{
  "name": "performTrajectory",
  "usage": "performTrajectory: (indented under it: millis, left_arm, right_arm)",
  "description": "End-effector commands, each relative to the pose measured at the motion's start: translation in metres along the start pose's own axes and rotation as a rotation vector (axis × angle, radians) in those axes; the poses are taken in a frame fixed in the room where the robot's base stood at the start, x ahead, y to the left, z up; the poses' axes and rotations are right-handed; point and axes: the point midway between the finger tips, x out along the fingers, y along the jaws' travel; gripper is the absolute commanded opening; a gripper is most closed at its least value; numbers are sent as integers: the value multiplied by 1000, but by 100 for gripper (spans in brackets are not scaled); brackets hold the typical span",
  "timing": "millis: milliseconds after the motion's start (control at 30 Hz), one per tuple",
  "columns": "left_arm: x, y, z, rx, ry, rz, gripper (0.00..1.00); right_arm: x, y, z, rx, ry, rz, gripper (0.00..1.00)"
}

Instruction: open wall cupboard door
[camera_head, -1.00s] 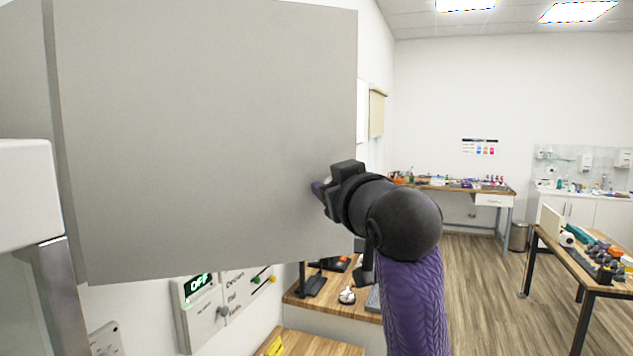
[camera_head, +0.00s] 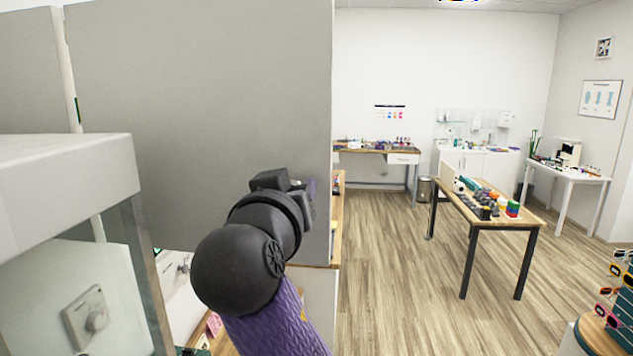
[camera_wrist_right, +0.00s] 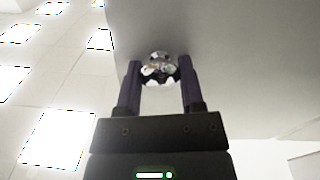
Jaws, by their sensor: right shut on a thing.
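The wall cupboard door (camera_head: 190,110) is a large plain grey panel filling the left half of the head view. A narrow gap with a small green thing in it shows along its left side, next to another grey panel (camera_head: 30,65). My right gripper (camera_head: 305,186) is at the door's face near its right edge. In the right wrist view its two purple fingers (camera_wrist_right: 159,85) are shut on a shiny, faceted knob (camera_wrist_right: 158,68) on the door (camera_wrist_right: 240,60). In the head view the knob is mostly hidden by the gripper. My left gripper is not in view.
A pale, box-like thing (camera_head: 70,180) is close at the left. A wall switch (camera_head: 90,318) shows below it. Wooden floor (camera_head: 385,280) lies clear right of the door. A table with coloured items (camera_head: 490,220) and a glasses stand (camera_head: 615,300) are farther right.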

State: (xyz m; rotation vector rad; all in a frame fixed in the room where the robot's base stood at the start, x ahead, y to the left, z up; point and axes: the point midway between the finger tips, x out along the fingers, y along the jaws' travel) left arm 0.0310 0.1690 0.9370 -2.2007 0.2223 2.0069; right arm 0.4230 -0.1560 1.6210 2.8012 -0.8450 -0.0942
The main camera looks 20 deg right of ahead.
Motion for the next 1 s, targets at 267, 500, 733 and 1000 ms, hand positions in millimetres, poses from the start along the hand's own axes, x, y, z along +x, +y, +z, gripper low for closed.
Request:
performTrajectory:
  millis: [267, 500, 733, 1000]
  left_arm:
    - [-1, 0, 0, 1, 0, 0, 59]
    - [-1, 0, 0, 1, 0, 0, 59]
    - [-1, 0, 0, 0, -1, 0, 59]
    - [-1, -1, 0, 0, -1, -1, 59]
  right_arm:
    - [-11, -8, -3, 1, -4, 28, 0]
    - [-12, -8, -2, 0, -5, 30, 0]
    - [-11, -8, -2, 0, -6, 30, 68]
    - [-11, -8, -2, -1, -7, 30, 85]
